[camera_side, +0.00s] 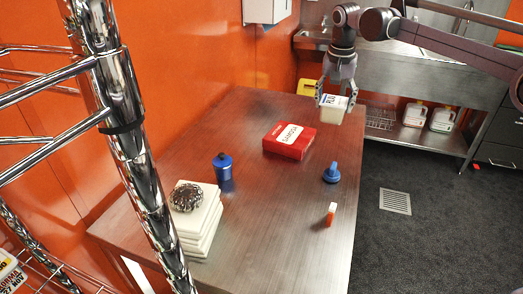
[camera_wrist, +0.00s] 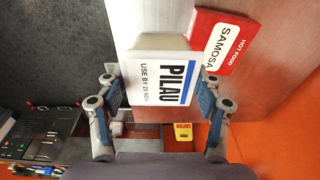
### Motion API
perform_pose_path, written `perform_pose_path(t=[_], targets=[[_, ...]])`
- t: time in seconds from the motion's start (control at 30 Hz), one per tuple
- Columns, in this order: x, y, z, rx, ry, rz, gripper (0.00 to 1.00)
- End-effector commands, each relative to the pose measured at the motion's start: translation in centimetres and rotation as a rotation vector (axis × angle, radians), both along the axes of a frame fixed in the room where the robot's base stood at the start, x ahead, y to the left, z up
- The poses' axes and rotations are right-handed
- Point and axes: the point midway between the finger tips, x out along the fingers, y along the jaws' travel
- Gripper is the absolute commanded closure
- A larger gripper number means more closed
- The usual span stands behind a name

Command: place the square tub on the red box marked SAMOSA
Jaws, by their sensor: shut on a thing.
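The square tub (camera_side: 332,108) is pale with a white label, and hangs in the air above the far right part of the table. My gripper (camera_side: 334,97) is shut on the tub, a finger on each side. In the wrist view the tub (camera_wrist: 160,80) shows a label reading PILAU between the two fingers of my gripper (camera_wrist: 158,92). The red box marked SAMOSA (camera_side: 289,140) lies flat on the table, left of and below the tub in the side view. In the wrist view the box (camera_wrist: 225,45) is at the upper right, its top bare.
On the table (camera_side: 270,200) stand a blue canister (camera_side: 222,167), a blue funnel-like item (camera_side: 332,173), a small orange-and-white item (camera_side: 330,214), and stacked white boxes (camera_side: 200,225) bearing a dark coiled scrubber (camera_side: 186,197). A chrome rack post (camera_side: 130,130) stands in the left foreground.

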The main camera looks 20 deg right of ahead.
Motion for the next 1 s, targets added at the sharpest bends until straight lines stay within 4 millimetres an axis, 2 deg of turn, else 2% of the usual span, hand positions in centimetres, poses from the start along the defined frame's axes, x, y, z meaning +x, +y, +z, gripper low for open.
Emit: perform_pose_path(t=[0.03,0.1,0.2,0.27,0.8,1.0], targets=[[0.6,-1.2,0.1,-0.001,-0.001,0.001,0.73],[1.2,-2.3,0.1,-0.001,-0.001,0.007,0.73],[1.7,-3.1,0.0,-0.002,-0.001,0.014,0.73],[2.0,-2.9,-0.2,-0.002,-0.001,0.017,0.73],[6.2,5.8,-6.0,-0.003,-0.001,0.02,0.73],[6.8,7.0,-6.9,-0.003,-0.001,0.016,0.73]])
